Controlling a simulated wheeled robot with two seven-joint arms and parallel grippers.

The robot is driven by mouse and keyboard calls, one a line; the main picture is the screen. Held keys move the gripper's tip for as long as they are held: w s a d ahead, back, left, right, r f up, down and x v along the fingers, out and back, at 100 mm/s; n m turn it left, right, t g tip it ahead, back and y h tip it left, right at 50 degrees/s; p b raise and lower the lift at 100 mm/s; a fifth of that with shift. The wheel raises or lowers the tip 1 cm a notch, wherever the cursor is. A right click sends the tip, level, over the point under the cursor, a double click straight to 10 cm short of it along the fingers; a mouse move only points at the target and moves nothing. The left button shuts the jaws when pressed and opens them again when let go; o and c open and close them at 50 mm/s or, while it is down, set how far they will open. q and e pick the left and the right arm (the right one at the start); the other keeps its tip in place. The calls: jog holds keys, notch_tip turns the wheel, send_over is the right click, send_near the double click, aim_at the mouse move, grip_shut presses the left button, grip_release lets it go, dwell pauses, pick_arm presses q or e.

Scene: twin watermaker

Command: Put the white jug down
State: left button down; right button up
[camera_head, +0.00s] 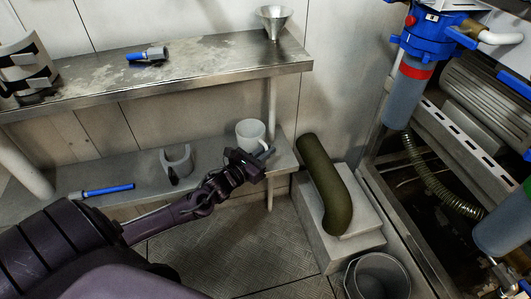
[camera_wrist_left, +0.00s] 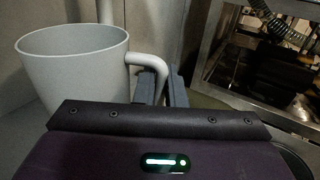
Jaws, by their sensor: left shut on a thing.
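The white jug (camera_head: 250,134) is upright at the right end of the lower shelf (camera_head: 215,166) in the head view. My left gripper (camera_head: 266,154) is at its right side, shut on its handle. In the left wrist view the jug (camera_wrist_left: 72,62) stands upright, with its handle (camera_wrist_left: 148,62) between the grey fingers (camera_wrist_left: 160,84). The gripper body hides the jug's base there, so I cannot tell whether it touches the shelf. My right gripper is not in view.
A grey clamp (camera_head: 177,162) and a blue tool (camera_head: 106,190) lie further left on the lower shelf. The upper shelf (camera_head: 200,62) overhangs behind, with a funnel (camera_head: 274,20). A green hose (camera_head: 325,180) rests on a block to the right. A bucket (camera_head: 377,277) stands in front.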

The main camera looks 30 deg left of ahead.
pick_arm(q)
jog(key=c, duration=1.9)
grip_release()
jog(key=o, duration=0.4)
